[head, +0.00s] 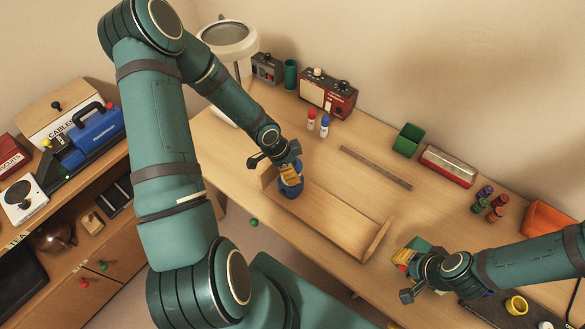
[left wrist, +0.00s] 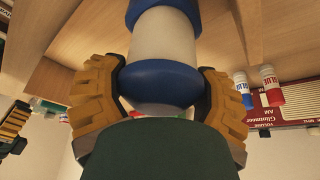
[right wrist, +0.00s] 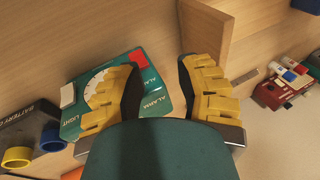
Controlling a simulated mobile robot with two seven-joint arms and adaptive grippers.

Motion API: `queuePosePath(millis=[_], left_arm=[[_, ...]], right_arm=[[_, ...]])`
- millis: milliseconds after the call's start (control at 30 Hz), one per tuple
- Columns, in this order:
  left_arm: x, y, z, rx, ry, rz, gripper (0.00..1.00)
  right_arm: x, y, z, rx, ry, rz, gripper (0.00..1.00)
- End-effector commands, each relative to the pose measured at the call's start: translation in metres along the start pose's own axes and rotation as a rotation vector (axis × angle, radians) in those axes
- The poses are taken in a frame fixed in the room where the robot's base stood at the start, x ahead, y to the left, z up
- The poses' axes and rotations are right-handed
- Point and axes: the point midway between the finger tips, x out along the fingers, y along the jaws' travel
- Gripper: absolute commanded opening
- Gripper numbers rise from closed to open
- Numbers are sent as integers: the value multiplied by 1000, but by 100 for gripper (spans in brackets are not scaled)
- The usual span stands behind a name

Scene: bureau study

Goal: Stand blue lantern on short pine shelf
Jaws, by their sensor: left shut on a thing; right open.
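The blue lantern (head: 291,189), blue with a white middle, is upright at the left end of the short pine shelf (head: 335,217). My left gripper (head: 289,172) is shut on it from above. In the left wrist view the lantern (left wrist: 165,55) sits between both yellow finger pads, with pale wood beyond its base. I cannot tell whether the base touches the shelf board. The shelf is a low board with an upright panel at each end, and its middle and right part are bare. My right gripper (head: 405,280) is open and empty beyond the shelf's right end.
A green alarm unit (right wrist: 125,85) lies by my right gripper. A metal strip (head: 376,167) lies behind the shelf. Glue bottles (head: 324,126), a red radio (head: 328,95), a green bin (head: 407,140) and a red-and-silver box (head: 447,166) stand farther back.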

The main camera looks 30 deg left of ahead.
Motion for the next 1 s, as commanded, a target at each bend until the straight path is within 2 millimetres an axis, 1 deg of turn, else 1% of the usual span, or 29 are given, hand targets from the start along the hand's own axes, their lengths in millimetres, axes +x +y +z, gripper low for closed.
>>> queuePosePath(millis=[300, 333, 367, 400, 667, 767, 867, 1000], left_arm=[[2, -1, 0, 1, 1, -3, 25], [2, -1, 1, 0, 1, -2, 75], [2, -1, 0, 0, 1, -2, 85], [1, -1, 0, 0, 1, -2, 99], [1, -1, 0, 0, 1, -2, 100], [-2, -1, -1, 0, 1, -2, 100], [-12, -1, -1, -2, 1, -3, 100], [-39, -2, -1, -4, 1, -5, 100]], right_arm=[[2, 1, 0, 0, 0, 0, 34], [2, 1, 0, 0, 0, 0, 34], [2, 1, 0, 0, 0, 1, 34], [2, 1, 0, 0, 0, 1, 34], [1, 0, 0, 0, 0, 1, 34], [-1, 0, 0, 0, 0, 0, 34], [-6, -2, -1, 0, 0, -1, 34], [-17, -5, -2, 0, 0, -2, 34]])
